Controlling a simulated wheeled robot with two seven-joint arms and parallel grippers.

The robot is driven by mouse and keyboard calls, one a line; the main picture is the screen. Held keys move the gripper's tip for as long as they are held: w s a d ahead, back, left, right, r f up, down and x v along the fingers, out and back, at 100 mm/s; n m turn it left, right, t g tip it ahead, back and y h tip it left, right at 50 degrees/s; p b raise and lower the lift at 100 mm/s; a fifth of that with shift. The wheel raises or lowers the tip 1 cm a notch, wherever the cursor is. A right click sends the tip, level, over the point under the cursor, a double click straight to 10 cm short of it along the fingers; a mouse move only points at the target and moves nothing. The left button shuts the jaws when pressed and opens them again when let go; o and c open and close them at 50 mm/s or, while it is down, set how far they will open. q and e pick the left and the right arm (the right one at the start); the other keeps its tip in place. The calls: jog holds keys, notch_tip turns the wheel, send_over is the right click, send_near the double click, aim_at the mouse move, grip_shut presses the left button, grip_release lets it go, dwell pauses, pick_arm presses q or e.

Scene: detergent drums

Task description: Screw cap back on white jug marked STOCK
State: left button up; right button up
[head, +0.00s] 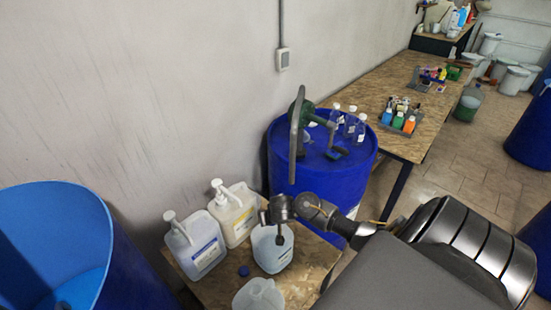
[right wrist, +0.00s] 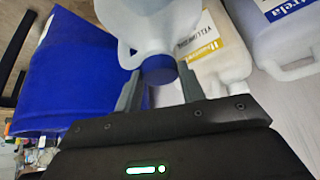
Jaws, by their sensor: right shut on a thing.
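A white jug (head: 268,258) stands on the small wooden table under my right gripper (head: 280,240). It also shows in the right wrist view (right wrist: 160,25). I cannot read any STOCK marking on it. In the right wrist view, my right gripper (right wrist: 158,92) is shut on a blue cap (right wrist: 158,69), with one finger on each side. The cap is at the jug's mouth; how far it is threaded cannot be told. A second white jug (head: 259,294) stands nearer, cut off by the frame's lower edge. A loose blue cap (head: 244,271) lies on the table. My left gripper is not in view.
Two pump jugs, one with a blue label (head: 200,245) and one with a yellow label (head: 235,213), stand close behind against the wall. A blue drum (head: 340,185) with a hand pump (head: 318,125) stands behind right. An open blue drum (head: 50,235) is at left.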

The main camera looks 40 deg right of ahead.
jog(key=shift+a+f+m+h, duration=0.1)
jog(key=shift+a+m+h, duration=0.15)
jog(key=shift+m, duration=0.55)
jog(key=m+g+h+b, duration=0.1)
jog(key=m, duration=0.1)
jog(key=shift+w+f+m, duration=0.1)
jog(key=shift+w+m, duration=0.05)
jog(key=shift+m, duration=0.25)
jog(key=shift+m+g+h, duration=0.45)
jog(key=shift+m+g, duration=0.05)
jog(key=shift+m, duration=0.1)
jog(key=o, duration=0.7)
jog(key=shift+d, duration=0.1)
jog(key=shift+w, duration=0.1)
jog(key=shift+r, duration=0.35)
